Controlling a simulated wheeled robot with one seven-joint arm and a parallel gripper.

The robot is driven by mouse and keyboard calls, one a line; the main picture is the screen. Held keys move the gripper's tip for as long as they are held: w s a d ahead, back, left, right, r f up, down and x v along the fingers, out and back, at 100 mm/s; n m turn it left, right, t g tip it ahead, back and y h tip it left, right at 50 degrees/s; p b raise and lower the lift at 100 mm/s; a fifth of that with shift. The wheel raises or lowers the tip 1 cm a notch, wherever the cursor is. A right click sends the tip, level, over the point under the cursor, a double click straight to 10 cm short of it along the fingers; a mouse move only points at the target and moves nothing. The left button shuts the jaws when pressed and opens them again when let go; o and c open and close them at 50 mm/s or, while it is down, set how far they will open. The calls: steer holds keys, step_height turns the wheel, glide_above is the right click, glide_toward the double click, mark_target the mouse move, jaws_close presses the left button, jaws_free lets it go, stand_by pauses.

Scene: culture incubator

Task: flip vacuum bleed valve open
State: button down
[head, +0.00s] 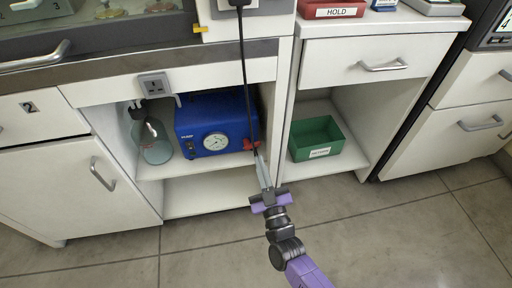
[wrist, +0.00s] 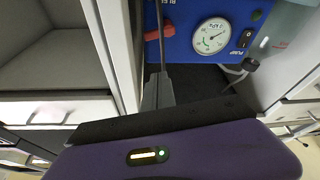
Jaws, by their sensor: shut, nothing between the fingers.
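The blue vacuum pump (head: 190,112) stands on the upper shelf of the open cabinet bay. It has a round white gauge (head: 215,141) on its front. A red valve lever (head: 250,145) sits at the pump's lower right corner. In the wrist view the red lever (wrist: 152,35) lies roughly level beside the gauge (wrist: 212,36). My gripper (head: 260,158) is shut and empty, with its fingertips just right of and below the lever in the head view.
A glass bottle (head: 153,142) stands left of the pump. A black cord (head: 244,70) hangs from above, close to the lever. A cabinet upright (head: 281,90) is just right of my gripper. A green bin (head: 318,138) sits in the right bay. The floor in front is clear.

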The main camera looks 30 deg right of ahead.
steer(key=shift+v, duration=0.95)
